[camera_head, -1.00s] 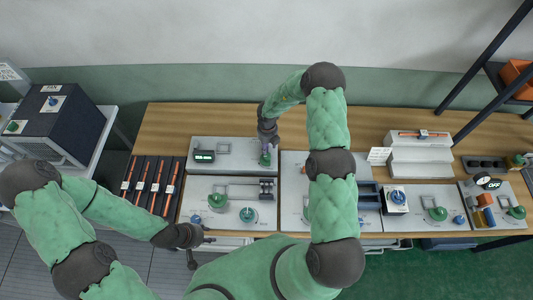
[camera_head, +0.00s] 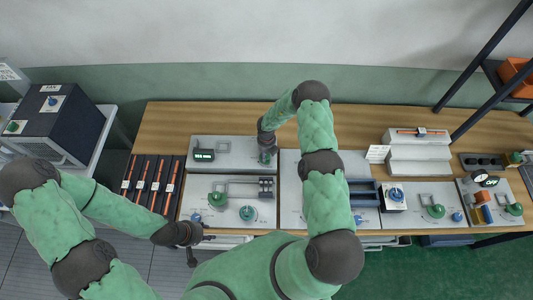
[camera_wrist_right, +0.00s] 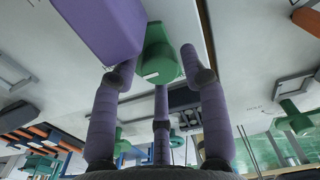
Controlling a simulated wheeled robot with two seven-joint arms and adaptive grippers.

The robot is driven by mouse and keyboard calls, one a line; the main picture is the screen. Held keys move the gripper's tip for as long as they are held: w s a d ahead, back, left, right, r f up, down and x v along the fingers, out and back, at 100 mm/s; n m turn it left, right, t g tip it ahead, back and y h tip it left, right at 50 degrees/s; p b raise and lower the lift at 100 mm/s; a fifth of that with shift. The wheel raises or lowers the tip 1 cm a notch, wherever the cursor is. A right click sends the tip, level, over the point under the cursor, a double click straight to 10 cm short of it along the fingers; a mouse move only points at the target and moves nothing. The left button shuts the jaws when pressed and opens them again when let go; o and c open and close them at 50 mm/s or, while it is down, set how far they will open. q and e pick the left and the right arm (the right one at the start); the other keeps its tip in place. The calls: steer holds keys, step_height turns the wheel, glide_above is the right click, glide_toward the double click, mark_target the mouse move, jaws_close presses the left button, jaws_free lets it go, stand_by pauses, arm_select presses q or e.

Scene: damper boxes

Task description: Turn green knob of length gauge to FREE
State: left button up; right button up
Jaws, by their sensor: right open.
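The length gauge is a pale panel (camera_head: 235,165) with a small green-lit display (camera_head: 204,155) at the back of the bench. Its green knob (camera_head: 265,158) is at the panel's right end, partly hidden beneath my right gripper (camera_head: 267,149). In the right wrist view, the green knob (camera_wrist_right: 157,58) shows between the spread purple fingers of my open right gripper (camera_wrist_right: 157,65). I cannot tell whether they touch it. The knob's setting is not readable. My left gripper (camera_head: 200,238) hangs by the bench's front edge, away from the gauge; its fingers are too small to judge.
A front panel (camera_head: 225,215) with green knobs sits before the gauge. Black slots with orange bars (camera_head: 150,185) lie to its left. A large purple block (camera_wrist_right: 100,25) crowds the right wrist view. Bare wood (camera_head: 200,118) lies behind the gauge.

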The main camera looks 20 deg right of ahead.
steer(key=c, duration=0.9)
steer(key=shift+n+b, duration=0.45)
steer(key=shift+n, duration=0.65)
steer(key=n, duration=0.2)
steer(key=shift+n+b, duration=0.3)
steer(key=n, duration=0.3)
steer(key=shift+n+b, duration=0.3)
steer(key=shift+n, duration=1.7)
